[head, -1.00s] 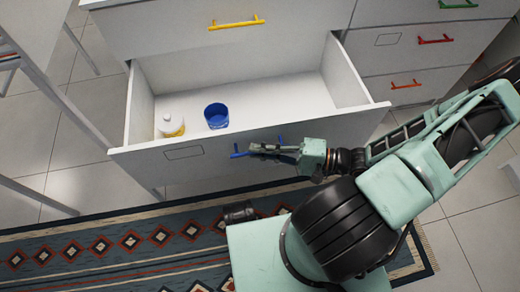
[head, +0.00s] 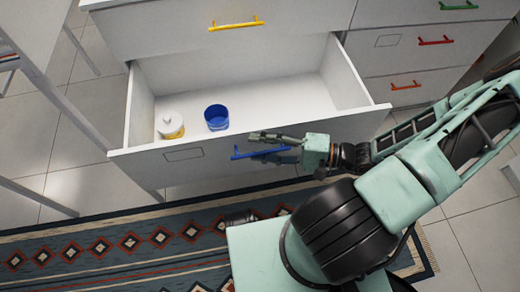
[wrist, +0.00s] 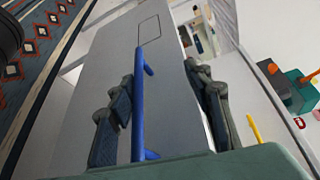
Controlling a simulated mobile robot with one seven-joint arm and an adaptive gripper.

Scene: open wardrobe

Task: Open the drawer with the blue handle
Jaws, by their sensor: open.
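The drawer (head: 222,150) with the blue handle is pulled well out in the head view; its inside shows. The blue handle (head: 262,152) is on its front panel and also shows in the wrist view (wrist: 138,110). My gripper (head: 270,147) is at the handle with its jaws apart. In the wrist view one finger (wrist: 112,125) is left of the handle and the other (wrist: 208,100) is right of it, with gaps on both sides. A blue cup (head: 216,117) and a white and yellow container (head: 170,124) stand inside the drawer.
A closed drawer with a yellow handle (head: 236,24) is above. Drawers with green (head: 458,5), red (head: 435,40) and orange (head: 406,85) handles are at the right. A patterned rug (head: 120,250) lies on the tiled floor in front.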

